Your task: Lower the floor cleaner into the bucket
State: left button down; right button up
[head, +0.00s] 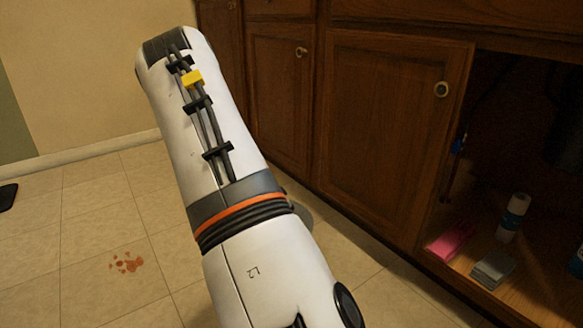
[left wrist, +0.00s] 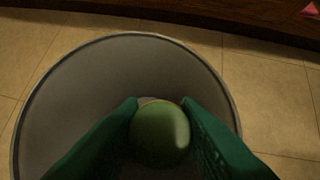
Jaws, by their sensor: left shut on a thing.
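In the left wrist view my left gripper (left wrist: 160,106) has green fingers on both sides of the floor cleaner (left wrist: 160,138), seen end-on as a rounded green shape. The gripper is shut on it. The bucket (left wrist: 85,85) is a wide grey round container around and beneath them, with its rim curving past at the top. The floor cleaner shows within the rim's outline; how deep it sits I cannot tell. Its lower part and the bucket's bottom are hidden. In the head view my left arm hides the gripper and the floor cleaner. My right gripper is in neither view.
Brown wooden cabinets (head: 390,130) stand along the right. An open cabinet holds a white bottle (head: 513,218), a pink item (head: 451,241) and grey cloths or sponges (head: 493,269). The tiled floor at left is mostly clear, with a reddish stain (head: 126,262).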

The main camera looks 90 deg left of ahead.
pick_arm(q)
jog(key=shift+r, duration=0.1)
jog(key=c, duration=1)
grip_release()
jog(key=shift+c, duration=0.2)
jog(key=shift+o, duration=0.2)
jog(key=shift+s+d+r+p, duration=0.1)
jog(key=shift+s+r+p, duration=0.05)
jog(key=shift+r+p, duration=0.25)
jog(key=p+v, duration=0.7)
jog(key=v, duration=0.4)
